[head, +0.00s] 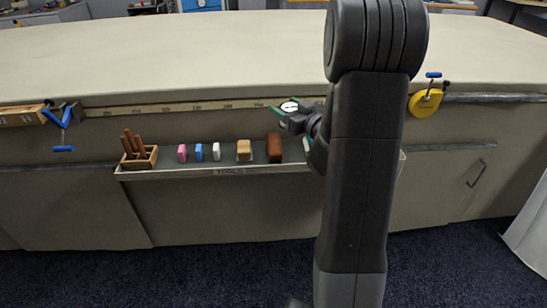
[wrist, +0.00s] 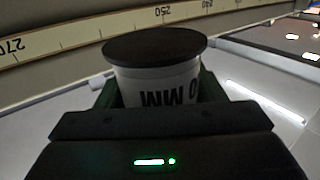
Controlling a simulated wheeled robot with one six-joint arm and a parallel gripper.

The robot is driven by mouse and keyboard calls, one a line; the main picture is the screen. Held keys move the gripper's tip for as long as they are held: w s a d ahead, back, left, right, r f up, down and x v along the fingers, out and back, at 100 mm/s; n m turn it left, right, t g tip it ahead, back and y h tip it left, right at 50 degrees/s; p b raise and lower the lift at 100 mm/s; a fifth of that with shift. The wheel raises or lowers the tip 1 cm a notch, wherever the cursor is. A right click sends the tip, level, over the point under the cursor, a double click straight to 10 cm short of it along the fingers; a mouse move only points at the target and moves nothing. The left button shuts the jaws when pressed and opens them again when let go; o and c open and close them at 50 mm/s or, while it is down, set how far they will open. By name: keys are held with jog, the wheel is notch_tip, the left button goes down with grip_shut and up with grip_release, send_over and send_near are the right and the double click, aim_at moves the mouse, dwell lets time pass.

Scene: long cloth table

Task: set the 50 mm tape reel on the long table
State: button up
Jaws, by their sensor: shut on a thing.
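The tape reel (wrist: 155,72) is a short white cylinder with a dark round end and black lettering, partly readable as "0 MM" upside down. In the wrist view it sits between the green fingers of my gripper (wrist: 157,95), which is shut on it. In the head view my gripper (head: 292,112) is just in front of the long table's (head: 190,60) front edge, above the tool ledge. The reel (head: 290,106) shows there as a small white patch with a dark mark. My arm hides part of the table and ledge.
A ruler strip (head: 180,107) runs along the table's front. The ledge (head: 230,171) below carries a wooden tool block (head: 138,156) and several small blocks, including a brown one (head: 274,147). A blue clamp (head: 62,125) and yellow tape measure (head: 425,103) are at the edge. The tabletop is bare.

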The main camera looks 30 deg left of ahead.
jog(key=a, duration=0.1)
jog(key=s+a+g+b, duration=0.1)
jog(key=shift+s+a+r+n, duration=0.2)
jog(key=shift+a+r+n, duration=0.1)
jog(key=shift+r+n, duration=0.1)
notch_tip(320, 180, down, 10)
jog(key=b, duration=0.3)
jog(key=shift+r, duration=0.2)
jog(key=shift+f, duration=0.2)
jog(key=o, duration=0.7)
jog(key=shift+f+b, duration=0.1)
jog(key=shift+b, duration=0.25)
jog(key=o, duration=0.4)
jog(key=shift+o, duration=0.2)
